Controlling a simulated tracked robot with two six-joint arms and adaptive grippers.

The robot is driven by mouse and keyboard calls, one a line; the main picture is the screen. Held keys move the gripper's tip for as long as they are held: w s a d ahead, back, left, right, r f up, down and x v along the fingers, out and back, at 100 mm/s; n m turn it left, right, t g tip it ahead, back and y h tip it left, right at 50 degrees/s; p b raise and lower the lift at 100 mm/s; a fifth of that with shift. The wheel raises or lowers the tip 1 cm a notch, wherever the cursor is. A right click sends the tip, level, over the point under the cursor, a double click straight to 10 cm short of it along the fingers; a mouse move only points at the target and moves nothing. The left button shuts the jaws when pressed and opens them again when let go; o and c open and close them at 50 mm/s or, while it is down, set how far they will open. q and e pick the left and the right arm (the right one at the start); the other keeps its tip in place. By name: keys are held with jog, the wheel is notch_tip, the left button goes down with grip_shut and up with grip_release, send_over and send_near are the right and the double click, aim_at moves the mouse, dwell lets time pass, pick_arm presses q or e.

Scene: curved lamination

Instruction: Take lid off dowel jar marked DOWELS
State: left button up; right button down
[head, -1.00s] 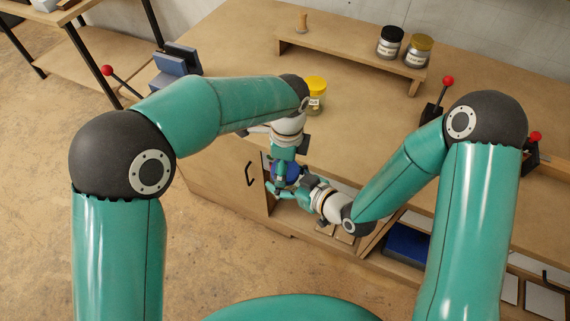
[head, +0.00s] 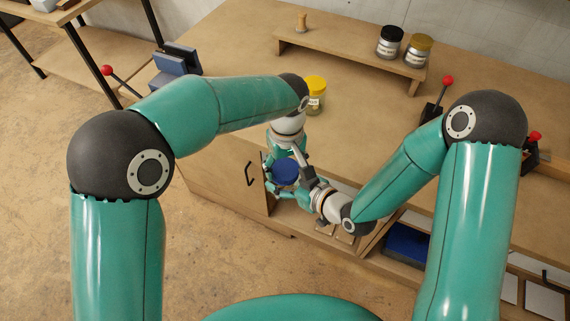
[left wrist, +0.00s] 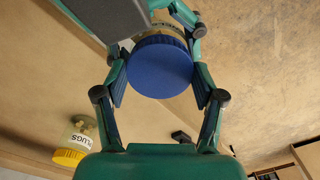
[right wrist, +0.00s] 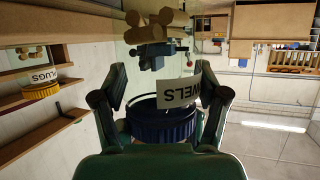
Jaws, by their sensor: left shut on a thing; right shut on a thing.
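The glass jar (right wrist: 179,92) has a white label showing "WELS", upside down in the right wrist view, with brown dowels (right wrist: 155,24) inside. Its round blue lid (head: 285,172) shows top-on in the left wrist view (left wrist: 160,67). My left gripper (left wrist: 160,82) is shut on the lid, one finger at each side. My right gripper (right wrist: 166,86) is shut on the jar body at label height. The lid sits at the jar's mouth; I cannot tell if there is a gap. In the head view the jar body is mostly hidden by my grippers.
A yellow-lidded jar (head: 315,95) stands on the bench just behind my grippers. Two more jars, one black-lidded (head: 389,42) and one gold-lidded (head: 418,50), stand on a low riser (head: 345,57). Red-knobbed clamps flank the bench.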

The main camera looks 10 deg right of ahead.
pick_arm(q)
jog(key=n, duration=0.6)
jog(key=shift+w+n, duration=0.1)
jog(key=shift+n, duration=0.2)
jog(key=n, duration=0.4)
jog(key=shift+n, duration=0.4)
jog(key=shift+r, duration=0.3)
jog(key=shift+r, duration=0.9)
